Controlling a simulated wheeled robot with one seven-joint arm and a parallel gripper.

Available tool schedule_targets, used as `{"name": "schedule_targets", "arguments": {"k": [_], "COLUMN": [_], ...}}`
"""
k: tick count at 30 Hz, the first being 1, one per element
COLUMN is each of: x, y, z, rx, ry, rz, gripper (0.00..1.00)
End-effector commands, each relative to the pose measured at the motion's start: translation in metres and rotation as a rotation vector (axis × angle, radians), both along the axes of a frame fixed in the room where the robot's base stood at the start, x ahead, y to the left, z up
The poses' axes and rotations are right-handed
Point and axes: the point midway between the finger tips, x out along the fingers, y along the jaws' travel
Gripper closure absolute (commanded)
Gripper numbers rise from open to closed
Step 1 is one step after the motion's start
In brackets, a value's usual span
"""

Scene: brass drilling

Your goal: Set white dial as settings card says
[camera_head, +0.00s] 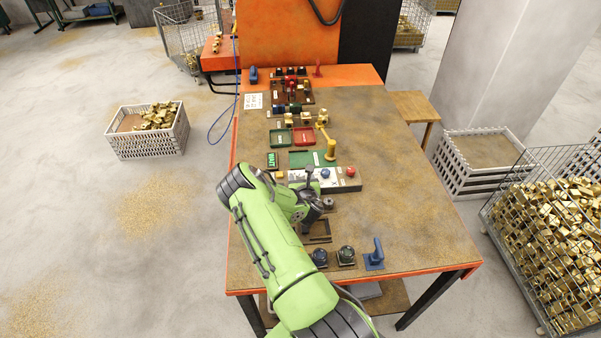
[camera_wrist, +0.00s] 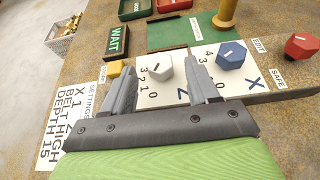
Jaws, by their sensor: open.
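The white dial (camera_wrist: 166,68) is a faceted knob on a white plate marked Z, with numbers down its left side. My gripper (camera_wrist: 159,64) is open, with one finger on each side of the white dial; I cannot tell whether either touches it. Which number the dial points at is unclear. The settings card (camera_wrist: 58,132) lies at the left of the wrist view and reads X 1, a Z entry, BELT HIGH, DEPTH 15. The Z value is not clearly readable beside my gripper. In the head view my arm covers part of the control panel (camera_head: 343,184).
A blue dial (camera_wrist: 233,55) on a plate marked X stands right of the white one, and a red knob (camera_wrist: 301,46) beyond it. A yellow button (camera_wrist: 114,69) is at the left. A green WAIT sign (camera_wrist: 117,40) stands behind. The table's right side is clear.

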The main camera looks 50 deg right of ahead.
Motion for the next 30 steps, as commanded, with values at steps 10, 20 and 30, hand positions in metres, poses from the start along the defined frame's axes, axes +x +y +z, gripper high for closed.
{"name": "schedule_targets", "arguments": {"k": [10,20,30], "x": [0.02,0.02,0.02], "y": [-0.017,-0.016,-0.016], "z": [-0.012,-0.012,-0.013], "rx": [0.0,0.0,0.0], "ry": [0.0,0.0,-0.001], "rz": [0.0,0.0,-0.007], "gripper": [0.4,0.7,0.96]}}
